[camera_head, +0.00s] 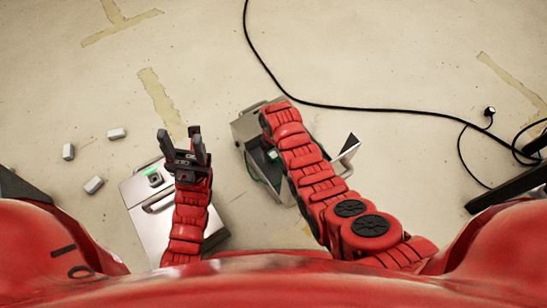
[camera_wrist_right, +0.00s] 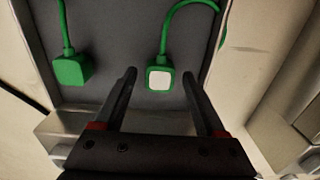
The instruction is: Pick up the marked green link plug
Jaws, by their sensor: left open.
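In the right wrist view, the marked green link plug (camera_wrist_right: 160,78) has a white face and hangs on a green cable against a dark grey panel. My right gripper (camera_wrist_right: 160,75) is open. Its fingertips are on either side of this plug in the picture, with gaps; I cannot tell the depth between them. A second green plug (camera_wrist_right: 70,70), with no white face showing, is to the left. In the head view my right arm covers most of the grey case (camera_head: 245,130) and hides its gripper. My left gripper (camera_head: 182,138) is open and empty, over a white box's far edge.
The white box (camera_head: 150,225) has a green light and a handle. Several small pale blocks (camera_head: 94,185) lie on the floor at left. A black cable (camera_head: 340,106) crosses the floor to the right. The floor beyond the boxes is mostly clear.

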